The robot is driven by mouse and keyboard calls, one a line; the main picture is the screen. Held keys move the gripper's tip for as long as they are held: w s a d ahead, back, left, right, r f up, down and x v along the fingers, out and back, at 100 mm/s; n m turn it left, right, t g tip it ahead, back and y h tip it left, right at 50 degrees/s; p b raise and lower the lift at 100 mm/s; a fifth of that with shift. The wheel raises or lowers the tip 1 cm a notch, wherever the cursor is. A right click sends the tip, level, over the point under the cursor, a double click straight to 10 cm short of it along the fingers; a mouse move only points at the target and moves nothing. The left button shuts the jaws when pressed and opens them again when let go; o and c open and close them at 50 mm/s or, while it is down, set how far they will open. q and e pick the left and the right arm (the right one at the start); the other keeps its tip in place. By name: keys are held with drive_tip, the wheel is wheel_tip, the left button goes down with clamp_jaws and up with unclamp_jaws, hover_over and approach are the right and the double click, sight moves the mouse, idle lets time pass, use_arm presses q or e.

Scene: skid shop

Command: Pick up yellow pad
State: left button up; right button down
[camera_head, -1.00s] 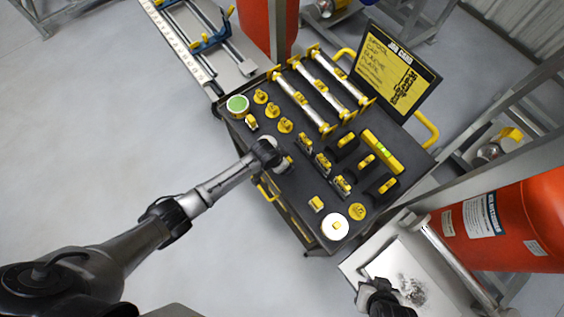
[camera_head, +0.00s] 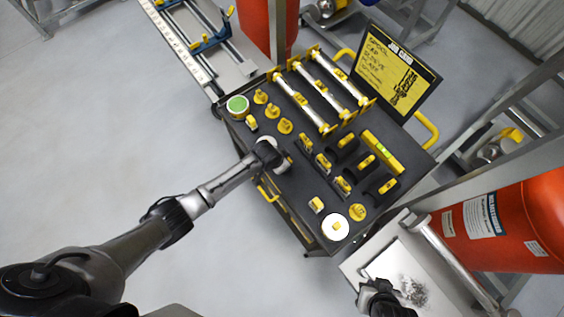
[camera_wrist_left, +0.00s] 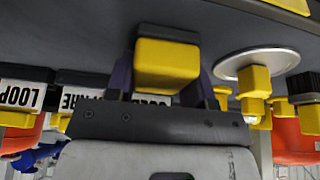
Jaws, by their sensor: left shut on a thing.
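The yellow pad (camera_wrist_left: 167,60) is a small yellow block in the middle of the left wrist view. My left gripper (camera_wrist_left: 166,82) is shut on it, with a dark finger at each side. In the head view the left gripper (camera_head: 280,160) is low over the left side of the dark cart top (camera_head: 295,190). There its wrist hides the pad. I cannot tell whether the pad touches the cart top. My right gripper (camera_head: 378,292) is at the bottom right, near a pale tray; its fingers are unclear.
Yellow-handled pieces (camera_head: 322,163) stand right of the left gripper. A white disc (camera_head: 335,227) and a small yellow block (camera_head: 316,204) lie nearer the front. A green-topped round tin (camera_head: 238,104) is at the left corner. A job card (camera_head: 395,72) stands behind.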

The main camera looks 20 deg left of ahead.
use_arm(q)
drive_tip(key=shift+r, duration=0.45)
drive_tip(key=r, duration=0.3)
drive_tip(key=shift+d+r+p, duration=0.35)
drive_tip(key=shift+r, duration=0.05)
drive_tip(key=s+d+r, duration=0.1)
drive_tip(key=d+r, duration=0.5)
drive_tip(key=d, duration=0.5)
drive_tip(key=shift+r, duration=0.15)
